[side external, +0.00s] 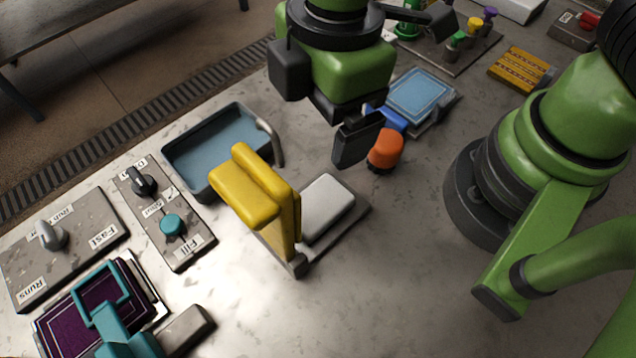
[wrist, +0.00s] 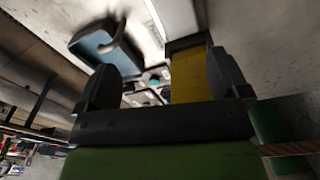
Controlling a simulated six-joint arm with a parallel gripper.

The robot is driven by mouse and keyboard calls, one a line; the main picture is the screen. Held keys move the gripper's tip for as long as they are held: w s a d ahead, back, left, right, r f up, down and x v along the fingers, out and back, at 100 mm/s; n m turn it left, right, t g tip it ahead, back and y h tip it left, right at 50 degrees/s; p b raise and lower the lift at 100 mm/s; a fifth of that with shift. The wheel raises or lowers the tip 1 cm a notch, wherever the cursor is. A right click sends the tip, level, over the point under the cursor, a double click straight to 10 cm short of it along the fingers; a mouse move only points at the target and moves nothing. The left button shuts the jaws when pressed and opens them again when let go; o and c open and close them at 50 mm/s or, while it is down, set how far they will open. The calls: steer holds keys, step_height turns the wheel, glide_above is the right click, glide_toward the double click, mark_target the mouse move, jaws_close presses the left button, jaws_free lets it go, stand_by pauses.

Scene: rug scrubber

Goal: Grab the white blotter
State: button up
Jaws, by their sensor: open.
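The white blotter (side external: 327,203) is a pale rounded pad on a grey base plate, beside an upright yellow two-part piece (side external: 255,190) in the side view. My gripper (side external: 358,138) is above and behind the pad, slightly to its right, and apart from it. In the wrist view my gripper (wrist: 166,78) has its two dark fingers spread, with nothing held between them. The yellow piece (wrist: 190,76) shows past the fingers there. A pale strip lies at the top of that view; I cannot tell whether it is the blotter.
A blue-filled basin (side external: 215,150) with a grey spout stands left of the yellow piece. Control panels and a purple rug (side external: 95,312) are at lower left.

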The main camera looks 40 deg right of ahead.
mark_target(318, 203)
steer(key=f+n, duration=0.1)
steer(key=s+a+f, duration=0.1)
steer(key=f+n, duration=0.1)
steer(key=f, duration=0.1)
steer(key=shift+s+a+n+h, duration=0.3)
steer(key=shift+a, duration=0.1)
step_height(318, 203, down, 4)
steer(key=shift+r, duration=0.25)
steer(key=shift+s+a+f, duration=0.1)
steer(key=shift+a+f, duration=0.05)
steer(key=shift+f, duration=1.35)
steer(key=shift+a+f, duration=0.15)
steer(key=shift+f, duration=1.3)
steer(key=shift+c, duration=0.2)
steer(key=c, duration=1)
steer(key=shift+c, duration=0.2)
steer(key=shift+r, duration=0.15)
